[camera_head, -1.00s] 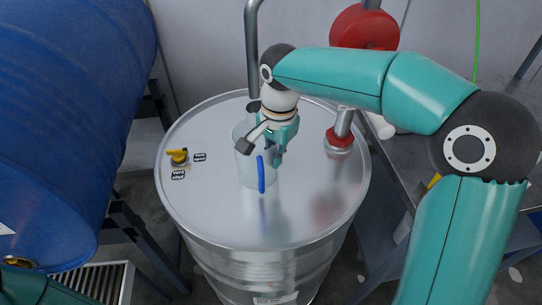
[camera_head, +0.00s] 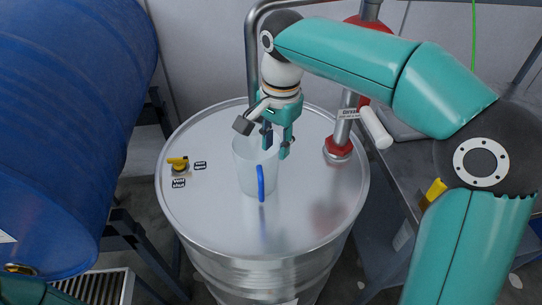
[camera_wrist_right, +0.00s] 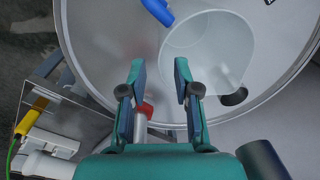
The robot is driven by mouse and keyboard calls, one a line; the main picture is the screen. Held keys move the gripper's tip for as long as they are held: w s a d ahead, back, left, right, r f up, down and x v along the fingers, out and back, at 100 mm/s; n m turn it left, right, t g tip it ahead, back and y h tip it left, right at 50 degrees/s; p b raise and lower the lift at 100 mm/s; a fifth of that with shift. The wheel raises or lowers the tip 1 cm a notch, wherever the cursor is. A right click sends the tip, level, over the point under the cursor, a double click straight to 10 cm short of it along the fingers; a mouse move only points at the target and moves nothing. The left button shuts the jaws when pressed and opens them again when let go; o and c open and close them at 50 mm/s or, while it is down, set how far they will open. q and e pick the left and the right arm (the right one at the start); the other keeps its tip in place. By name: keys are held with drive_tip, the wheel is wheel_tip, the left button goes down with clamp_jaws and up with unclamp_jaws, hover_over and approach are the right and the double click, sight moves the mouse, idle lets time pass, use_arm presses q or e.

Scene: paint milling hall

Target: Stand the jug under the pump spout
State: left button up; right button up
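The clear jug (camera_head: 254,172) with a blue handle (camera_head: 261,184) stands upright on the steel drum lid (camera_head: 220,215), its handle toward me. The grey pump pipe (camera_head: 252,60) comes down behind the jug. My wrist hides part of this area, so I cannot tell whether the pipe end is over the jug. My right gripper (camera_head: 277,142) is open at the jug's upper right rim, one finger in front of its mouth in the picture and one to the right. The wrist view shows the jug (camera_wrist_right: 215,50) beyond the open, empty fingers. My left gripper is out of view.
The red pump fitting (camera_head: 338,148) and its steel tube rise from the lid at the right. A yellow valve (camera_head: 178,163) sits on the lid's left. A blue drum (camera_head: 65,120) fills the left side. A bench (camera_head: 405,165) stands at the right. The lid's front is clear.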

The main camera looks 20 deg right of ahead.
wheel_tip(320, 180, up, 5)
drive_tip(key=shift+s+p, duration=0.1)
drive_tip(key=shift+p, duration=0.25)
drive_tip(key=shift+d, duration=0.1)
drive_tip(key=shift+s, duration=0.1)
